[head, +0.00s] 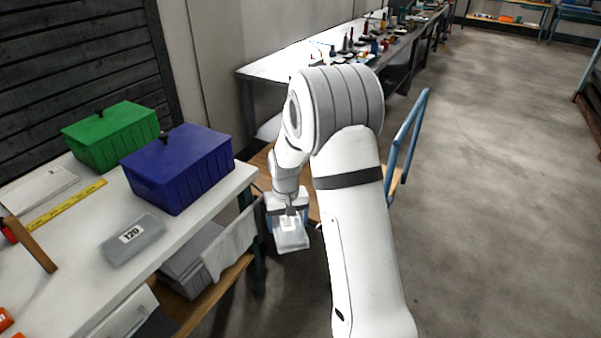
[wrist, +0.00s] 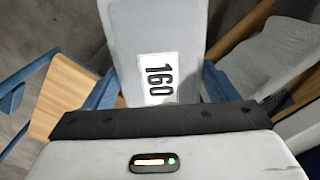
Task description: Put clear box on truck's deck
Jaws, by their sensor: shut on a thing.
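The clear box (head: 291,238) hangs in my gripper (head: 287,207), in front of the wooden deck in the head view. In the wrist view the clear box (wrist: 150,35) carries a white label reading 160. The truck has a blue handle (head: 411,130) and a wooden deck (head: 262,165), largely hidden behind my arm. The deck (wrist: 62,98) and blue frame also show at the left of the wrist view. The box appears apart from the deck; its height above it is unclear.
A white workbench (head: 190,228) at left bears a blue bin (head: 180,170), a green bin (head: 110,137) and another clear box (head: 134,240) labelled 120. A grey cloth-like item (head: 232,248) lies on its lower shelf. Open floor (head: 500,190) lies to the right.

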